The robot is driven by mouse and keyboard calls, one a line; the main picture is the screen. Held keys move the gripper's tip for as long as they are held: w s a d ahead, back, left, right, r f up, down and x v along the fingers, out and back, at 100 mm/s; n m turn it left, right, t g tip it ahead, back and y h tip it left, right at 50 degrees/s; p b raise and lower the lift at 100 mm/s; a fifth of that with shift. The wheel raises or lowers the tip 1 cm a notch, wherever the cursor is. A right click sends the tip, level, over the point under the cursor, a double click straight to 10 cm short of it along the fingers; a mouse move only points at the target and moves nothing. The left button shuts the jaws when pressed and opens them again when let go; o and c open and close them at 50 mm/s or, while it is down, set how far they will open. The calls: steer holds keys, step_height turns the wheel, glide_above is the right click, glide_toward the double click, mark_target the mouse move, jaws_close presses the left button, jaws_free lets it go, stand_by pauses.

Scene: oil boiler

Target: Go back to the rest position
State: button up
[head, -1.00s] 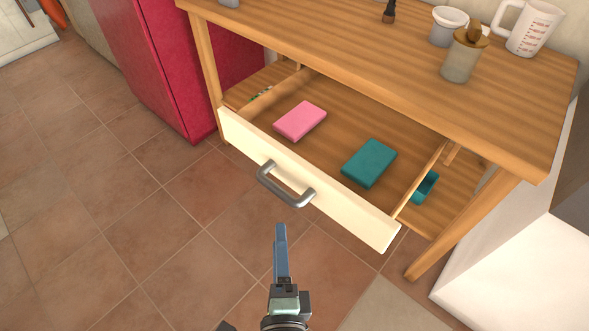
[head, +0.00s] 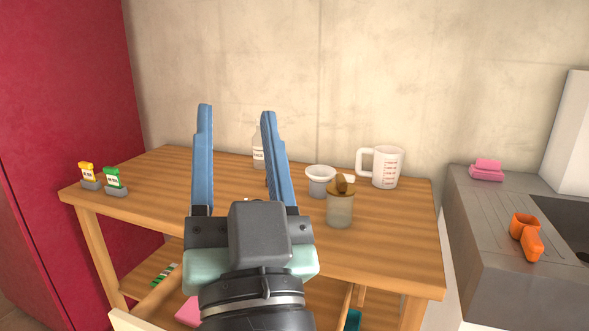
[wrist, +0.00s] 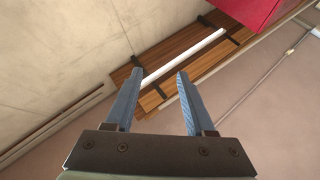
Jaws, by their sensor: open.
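My gripper (head: 235,110) is raised in front of the wooden table (head: 400,225) in the head view, its two blue fingers pointing up and spread apart with nothing between them. In the wrist view my gripper (wrist: 155,75) is also open and empty. It faces the wall and a wooden shelf (wrist: 155,98) with a white tube (wrist: 185,57) along it. The open drawer (head: 125,320) shows only in part at the bottom of the head view, partly behind my arm, with a bit of a pink block (head: 188,312) inside.
A red cabinet (head: 70,130) stands left; a grey counter (head: 485,235) with an orange object (head: 525,238) is right.

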steer(key=s+d+r+t+h, duration=0.2)
steer(key=s+d+r+h, duration=0.1)
steer(key=r, duration=0.2)
steer(key=s+d+r+t+h, duration=0.1)
steer(key=s+d+r+h, duration=0.15)
steer(key=r, duration=0.35)
step_height(320, 180, up, 28)
steer(key=p, duration=2.8)
steer(key=shift+a+f+y+p, duration=0.25)
steer(key=shift+a+y+p, duration=0.1)
steer(key=shift+a, duration=0.1)
